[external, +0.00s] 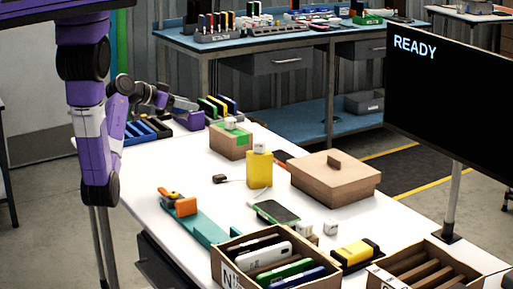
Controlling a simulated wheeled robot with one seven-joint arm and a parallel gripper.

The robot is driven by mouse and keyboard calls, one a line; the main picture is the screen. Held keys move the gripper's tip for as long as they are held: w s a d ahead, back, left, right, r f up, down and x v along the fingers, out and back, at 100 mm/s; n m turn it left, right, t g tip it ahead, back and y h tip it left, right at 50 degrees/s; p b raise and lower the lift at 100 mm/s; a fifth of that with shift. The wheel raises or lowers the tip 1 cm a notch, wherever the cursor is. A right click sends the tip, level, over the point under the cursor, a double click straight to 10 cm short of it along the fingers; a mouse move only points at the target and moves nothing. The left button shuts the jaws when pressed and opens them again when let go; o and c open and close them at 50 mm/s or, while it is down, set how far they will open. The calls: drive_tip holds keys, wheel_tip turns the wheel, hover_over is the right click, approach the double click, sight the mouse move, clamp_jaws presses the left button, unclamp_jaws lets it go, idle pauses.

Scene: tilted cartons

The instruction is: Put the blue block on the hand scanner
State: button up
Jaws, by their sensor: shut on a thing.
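My gripper (186,105) is at the far left end of the white table, close to a rack of upright coloured pieces. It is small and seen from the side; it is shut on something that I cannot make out. I cannot pick out the blue block with certainty; a blue piece (229,103) stands at the right end of that rack. I cannot tell for sure which thing is the hand scanner. An orange and black item (180,203) lies at the end of a teal strip, and a yellow and black item (357,252) lies near the front right.
A monitor (455,100) stands at right.

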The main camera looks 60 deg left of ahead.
drive_tip(key=shift+r, duration=0.4)
drive_tip(key=w+d+r+m+g+h+b, duration=0.1)
drive_tip(key=w+d+m+h, duration=0.1)
drive_tip(key=w+d, duration=0.45)
drive_tip(key=w+d+r+m+h+b, duration=0.1)
drive_tip(key=w+d+m+h, duration=0.2)
drive_tip(key=d, duration=0.6)
drive_tip(key=w+d+r+m+g+h+b, duration=0.1)
drive_tip(key=w+d+m+h, duration=0.1)
drive_tip(key=w+d, duration=0.5)
drive_tip(key=m+g+h+b, duration=0.3)
drive_tip(key=m+g+h, duration=0.4)
drive_tip(key=m+g, duration=0.45)
hover_over(362, 251)
wheel_tip(362, 251, down, 14)
drive_tip(key=shift+r, duration=0.15)
drive_tip(key=shift+f+p, duration=0.35)
drive_tip(key=shift+f, duration=2.15)
drive_tip(key=shift+f+b, duration=0.2)
drive_tip(key=shift+b, duration=0.1)
drive_tip(key=o, duration=1.4)
drive_tip(key=shift+r, duration=0.1)
